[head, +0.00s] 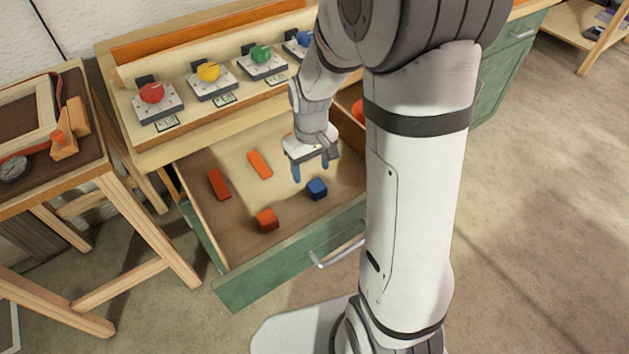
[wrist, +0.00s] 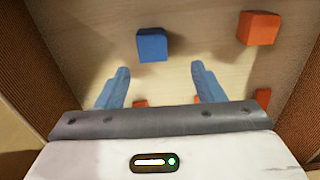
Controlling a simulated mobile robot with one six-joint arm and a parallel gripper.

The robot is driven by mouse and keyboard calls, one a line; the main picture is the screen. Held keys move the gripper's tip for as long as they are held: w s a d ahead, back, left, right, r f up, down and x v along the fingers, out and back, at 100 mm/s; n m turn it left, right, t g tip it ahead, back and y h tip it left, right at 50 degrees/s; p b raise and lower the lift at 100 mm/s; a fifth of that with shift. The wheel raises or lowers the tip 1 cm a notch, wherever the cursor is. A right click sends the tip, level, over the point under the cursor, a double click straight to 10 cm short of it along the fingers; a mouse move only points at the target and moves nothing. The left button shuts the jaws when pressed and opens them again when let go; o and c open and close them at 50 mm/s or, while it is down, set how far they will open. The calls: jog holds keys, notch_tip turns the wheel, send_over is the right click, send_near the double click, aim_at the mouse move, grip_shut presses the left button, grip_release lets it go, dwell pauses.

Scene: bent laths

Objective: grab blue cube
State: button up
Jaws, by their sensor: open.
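The blue cube (head: 317,188) lies on the floor of the open drawer, near its front right part. It also shows in the wrist view (wrist: 152,45), ahead of the fingertips and roughly between their lines. My gripper (head: 310,172) hangs over the drawer, open and empty, with its blue fingers apart. In the wrist view my gripper (wrist: 160,72) shows both fingers, with the cube beyond them and not between them. I cannot tell the exact height of the fingertips over the drawer floor.
In the drawer lie an orange cube (head: 267,219), a red-orange block (head: 218,184) and an orange block (head: 260,164). The green drawer front (head: 290,262) and side walls bound the space. Above stands a panel with colored knobs (head: 209,73). A wooden table (head: 60,180) is at left.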

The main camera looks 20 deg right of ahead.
aim_at(316, 185)
jog(key=f, duration=0.4)
jog(key=d+f+b, duration=0.1)
jog(key=f, duration=0.1)
jog(key=shift+s+f, duration=0.2)
jog(key=shift+f, duration=0.1)
jog(key=c, duration=1.1)
